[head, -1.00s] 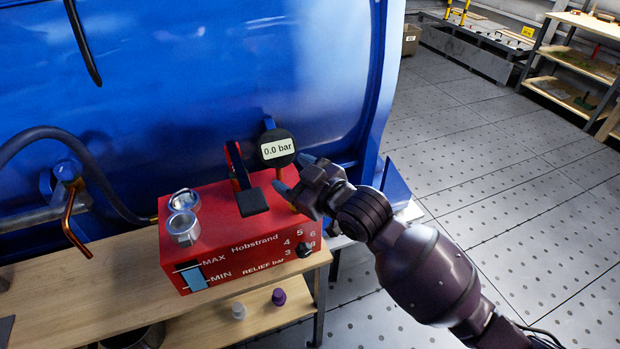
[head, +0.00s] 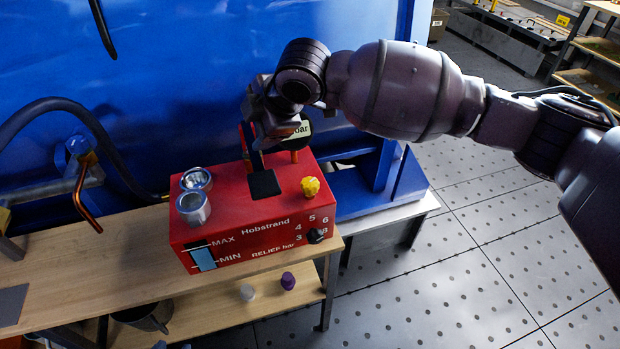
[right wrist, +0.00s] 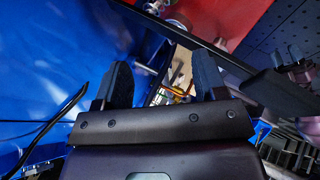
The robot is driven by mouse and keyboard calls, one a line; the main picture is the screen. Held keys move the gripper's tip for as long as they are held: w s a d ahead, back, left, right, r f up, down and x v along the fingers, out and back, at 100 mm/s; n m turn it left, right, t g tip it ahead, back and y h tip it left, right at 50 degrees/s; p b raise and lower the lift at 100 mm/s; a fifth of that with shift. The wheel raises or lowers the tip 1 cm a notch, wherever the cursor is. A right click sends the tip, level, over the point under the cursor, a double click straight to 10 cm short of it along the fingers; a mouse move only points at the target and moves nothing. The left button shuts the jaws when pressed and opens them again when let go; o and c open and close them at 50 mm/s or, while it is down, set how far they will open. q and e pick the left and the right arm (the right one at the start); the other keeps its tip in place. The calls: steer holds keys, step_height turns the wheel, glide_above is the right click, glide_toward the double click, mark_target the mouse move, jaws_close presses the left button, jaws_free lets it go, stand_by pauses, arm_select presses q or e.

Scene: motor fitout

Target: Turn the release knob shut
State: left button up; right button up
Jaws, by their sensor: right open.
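A yellow lobed knob (head: 310,186), which I take as the release knob, stands on top of the red pump box (head: 240,215) near its right front corner. How far it is turned I cannot tell. My right gripper (head: 268,118) is behind and above the knob, apart from it, in front of the gauge (head: 302,130) and beside the black lever pad (head: 264,184). The gripper mostly hides the gauge. In the right wrist view its two fingers (right wrist: 162,80) are spread with nothing held between them.
A black selector knob (head: 315,236) sits on the box front. Two metal cups (head: 194,207) stand at its left. The box rests on a wooden bench (head: 120,262) against the blue tank (head: 200,70). White and purple caps (head: 288,281) lie on the lower shelf.

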mark_target(310, 182)
steer(key=s+d+f+n+g+h, duration=0.1)
steer(key=d+f+n+g+h, duration=0.25)
steer(key=d+h, duration=0.4)
steer(key=shift+n+g+y, duration=0.25)
steer(key=shift+g+y, duration=0.1)
steer(key=shift+y, duration=0.2)
steer(key=f, duration=0.2)
steer(key=d+f+b, duration=0.1)
steer(key=f, duration=0.2)
steer(key=f+b, duration=0.1)
steer(key=f, duration=0.2)
steer(key=shift+s+d+f, duration=0.15)
steer(key=shift+d+f, duration=0.1)
steer(key=shift+d, duration=0.1)
steer(key=shift+f, duration=0.4)
steer(key=shift+c, duration=0.3)
